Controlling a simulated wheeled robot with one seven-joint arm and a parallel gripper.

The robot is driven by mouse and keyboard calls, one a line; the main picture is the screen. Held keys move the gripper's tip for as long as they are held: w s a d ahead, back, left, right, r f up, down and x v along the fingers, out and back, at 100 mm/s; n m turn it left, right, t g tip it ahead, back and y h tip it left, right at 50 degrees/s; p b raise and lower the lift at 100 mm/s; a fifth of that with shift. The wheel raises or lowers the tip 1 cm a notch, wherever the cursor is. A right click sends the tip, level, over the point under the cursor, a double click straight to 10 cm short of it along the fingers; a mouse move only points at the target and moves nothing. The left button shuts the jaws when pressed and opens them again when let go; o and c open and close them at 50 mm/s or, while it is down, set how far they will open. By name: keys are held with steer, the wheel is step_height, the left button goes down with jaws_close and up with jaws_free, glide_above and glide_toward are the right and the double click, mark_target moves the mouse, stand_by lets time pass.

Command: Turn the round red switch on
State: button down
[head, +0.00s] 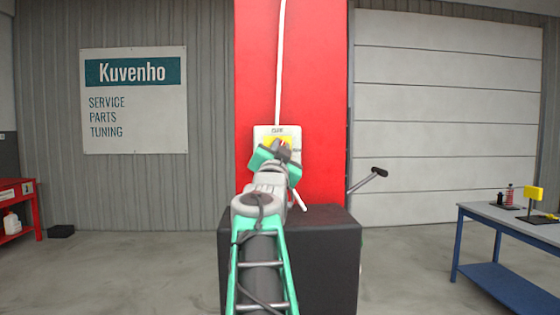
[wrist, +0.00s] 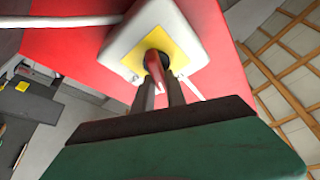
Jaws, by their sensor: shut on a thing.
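The round red switch (wrist: 157,60) sits on a yellow plate on a pale switch box (wrist: 118,52). In the wrist view my gripper (wrist: 161,79) has its two dark fingers on either side of the red handle and is shut on it. The fingers hide part of the switch. In the head view the switch box (head: 261,132) is on the red pillar, with my gripper (head: 281,148) in front of its lower part. The red handle is mostly hidden there.
A white cable runs up the red pillar (head: 318,110) from the box. A black cabinet (head: 330,260) stands below, with a lever (head: 370,176) to its right. A blue-legged bench (head: 500,225) is at the right and a red cart (head: 18,190) at the left.

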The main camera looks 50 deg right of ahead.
steer(key=shift+d+f+m+g+y+b, duration=0.1)
steer(key=shift+f+m+g+y+b, duration=0.2)
steer(key=shift+m+g, duration=1.3)
steer(key=shift+f+m+g+y+b, duration=0.15)
steer(key=shift+m+y+b, duration=0.15)
steer(key=shift+m, duration=2.7)
steer(key=shift+d+f+m+g+y+b, duration=0.1)
steer(key=shift+m+g+y+b, duration=0.5)
steer(key=shift+m, duration=1.7)
steer(key=shift+g+p, duration=0.25)
steer(key=shift+p, duration=0.15)
steer(key=c, duration=1.4)
jaws_free()
steer(key=shift+a, duration=0.15)
